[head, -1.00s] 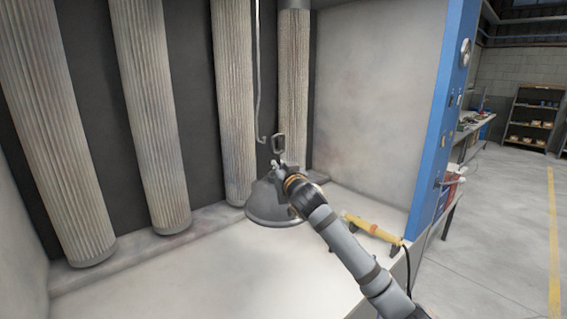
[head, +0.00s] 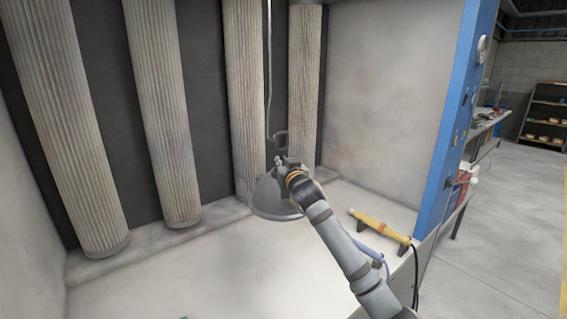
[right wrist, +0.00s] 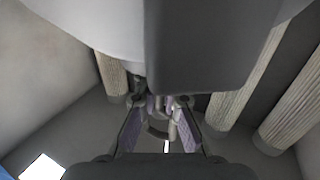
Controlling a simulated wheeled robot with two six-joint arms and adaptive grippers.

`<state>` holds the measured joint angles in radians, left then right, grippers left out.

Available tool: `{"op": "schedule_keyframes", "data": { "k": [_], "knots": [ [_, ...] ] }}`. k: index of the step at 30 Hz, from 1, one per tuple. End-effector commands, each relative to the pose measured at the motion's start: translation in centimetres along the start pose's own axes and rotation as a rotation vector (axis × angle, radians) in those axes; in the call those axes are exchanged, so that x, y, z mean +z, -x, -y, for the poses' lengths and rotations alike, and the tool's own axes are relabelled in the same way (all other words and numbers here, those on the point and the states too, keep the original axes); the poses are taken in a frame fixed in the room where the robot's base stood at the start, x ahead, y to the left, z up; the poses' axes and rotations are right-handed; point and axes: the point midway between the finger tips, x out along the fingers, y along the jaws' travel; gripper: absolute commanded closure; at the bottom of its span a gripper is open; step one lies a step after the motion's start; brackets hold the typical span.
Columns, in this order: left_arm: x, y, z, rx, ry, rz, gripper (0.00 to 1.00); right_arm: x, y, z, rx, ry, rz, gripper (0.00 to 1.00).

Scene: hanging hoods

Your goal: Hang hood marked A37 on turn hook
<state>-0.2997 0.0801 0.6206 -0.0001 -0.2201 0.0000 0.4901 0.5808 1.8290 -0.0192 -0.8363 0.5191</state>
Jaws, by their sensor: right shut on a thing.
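The grey dome-shaped hood (head: 268,197) hangs in the middle of the head view, its wide rim down. My right gripper (head: 288,168) is shut on the top of the hood; its two fingers also show in the right wrist view (right wrist: 160,125). A dark loop (head: 281,137) stands up above the grip. The turn hook (head: 269,135) is the bent lower end of a thin rod hanging from above. The hook's tip and the loop overlap in the head view; I cannot tell whether they touch or are engaged. No A37 marking is readable. My left gripper is not in view.
Tall ribbed filter columns (head: 165,120) stand along the dark back wall. A yellow tool (head: 380,227) lies on the pale booth floor at the right. A blue post (head: 452,130) edges the booth. The floor at the left is clear.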

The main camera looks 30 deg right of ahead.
Motion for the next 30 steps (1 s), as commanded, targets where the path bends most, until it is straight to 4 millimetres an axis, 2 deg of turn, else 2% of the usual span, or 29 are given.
{"op": "schedule_keyframes", "data": {
  "k": [7,21,30],
  "knots": [
    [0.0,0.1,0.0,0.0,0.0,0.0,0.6,-0.2,-0.1,0.0,0.0,0.0,-0.004,1.0],
    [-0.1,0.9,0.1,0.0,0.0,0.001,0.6,-0.3,-1.9,0.8,0.0,-0.002,-0.004,1.0],
    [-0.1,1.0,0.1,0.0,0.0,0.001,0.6,-0.2,-2.2,0.9,0.0,0.001,-0.004,1.0]
  ]
}}
